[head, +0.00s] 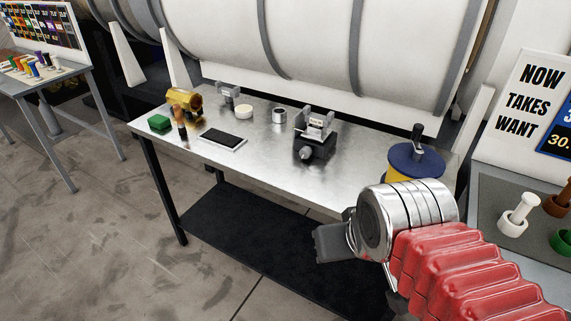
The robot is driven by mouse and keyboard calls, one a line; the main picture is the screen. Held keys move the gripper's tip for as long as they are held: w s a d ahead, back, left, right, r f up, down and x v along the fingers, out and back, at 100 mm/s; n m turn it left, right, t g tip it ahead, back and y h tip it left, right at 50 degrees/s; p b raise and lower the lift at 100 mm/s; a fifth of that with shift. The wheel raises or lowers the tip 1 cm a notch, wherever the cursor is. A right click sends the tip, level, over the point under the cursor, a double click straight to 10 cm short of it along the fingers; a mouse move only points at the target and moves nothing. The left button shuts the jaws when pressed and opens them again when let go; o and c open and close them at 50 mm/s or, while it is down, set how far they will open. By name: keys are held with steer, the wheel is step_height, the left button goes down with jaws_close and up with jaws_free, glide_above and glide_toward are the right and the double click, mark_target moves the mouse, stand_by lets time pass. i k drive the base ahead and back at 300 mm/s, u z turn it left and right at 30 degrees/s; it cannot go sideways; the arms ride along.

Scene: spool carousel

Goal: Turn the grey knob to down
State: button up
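The grey knob (305,153) sticks out from the front of a small black device (318,139) on the metal workbench (262,152). The device has a grey bracket with a pale label on top. The knob is small here, and I cannot tell which way it points. My gripper (328,244) is in front of the bench's near edge at the lower right, well apart from the knob. It is seen from the side, so I cannot tell whether its fingers are open or shut. Nothing shows in it.
A blue and yellow spool (415,162) stands at the bench's right end, behind my wrist. A large white drum (330,50) hangs behind.

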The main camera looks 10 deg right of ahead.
mark_target(306, 152)
steer(key=u, duration=0.4)
steer(key=k, duration=0.5)
steer(key=u, duration=0.7)
steer(key=k, duration=0.55)
steer(key=z, duration=0.1)
steer(key=i, duration=1.35)
steer(key=u, duration=0.4)
steer(key=i, duration=0.5)
steer(key=u, duration=0.45)
